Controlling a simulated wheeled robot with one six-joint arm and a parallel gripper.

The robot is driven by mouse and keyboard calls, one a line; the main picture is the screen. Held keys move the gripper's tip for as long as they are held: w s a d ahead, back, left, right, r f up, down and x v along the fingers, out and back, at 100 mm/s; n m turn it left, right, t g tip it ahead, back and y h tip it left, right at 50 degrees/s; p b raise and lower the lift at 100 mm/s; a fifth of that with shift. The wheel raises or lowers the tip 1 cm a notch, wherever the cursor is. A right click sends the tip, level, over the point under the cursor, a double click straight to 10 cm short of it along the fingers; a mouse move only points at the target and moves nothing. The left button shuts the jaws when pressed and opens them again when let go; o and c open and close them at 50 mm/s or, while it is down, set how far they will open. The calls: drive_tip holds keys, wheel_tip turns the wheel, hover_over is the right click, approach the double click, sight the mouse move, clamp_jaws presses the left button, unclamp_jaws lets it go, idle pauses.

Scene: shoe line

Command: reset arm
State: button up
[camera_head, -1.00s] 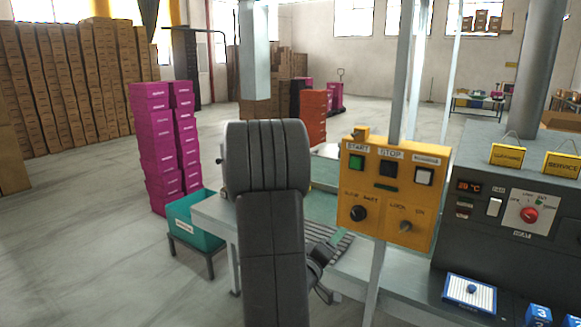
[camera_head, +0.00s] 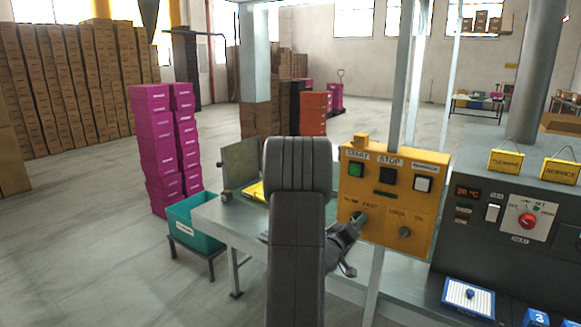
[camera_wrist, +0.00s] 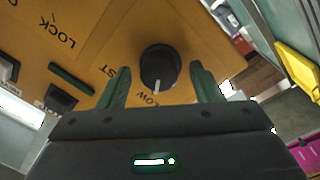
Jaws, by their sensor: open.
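My gripper (camera_wrist: 160,88) is open in the wrist view, its two green fingers on either side of the black speed knob (camera_wrist: 158,68) on the yellow control panel. The fingers look apart from the knob; the exact gap in depth is hard to tell. In the head view my gripper (camera_head: 358,220) is small and dark at the lower left of the yellow control panel (camera_head: 392,208). It hides the speed knob there. The panel also carries a green START button (camera_head: 356,170), a STOP button (camera_head: 388,175), a white button (camera_head: 422,184) and a LOCK knob (camera_head: 404,232).
A dark machine (camera_head: 480,245) with a red knob stands right of the panel. A grey table (camera_head: 225,218) is on the left, with a teal bin (camera_head: 195,228) beside it. Stacks of magenta boxes (camera_head: 165,150) stand behind the bin. The floor at far left is clear.

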drive_tip(key=shift+s+a+r+m+g+b, duration=0.15)
drive_tip(key=shift+s+a+m+b, duration=0.25)
drive_tip(key=shift+m, duration=1.45)
drive_tip(key=shift+s+a+f+m+g+b, duration=0.15)
drive_tip(key=shift+m+b, duration=0.45)
drive_tip(key=shift+m, duration=1.3)
drive_tip(key=shift+s+a+r+m+g+b, duration=0.1)
drive_tip(key=shift+s+a+m+b, duration=0.3)
drive_tip(key=shift+m, duration=1.45)
drive_tip(key=shift+d, duration=0.15)
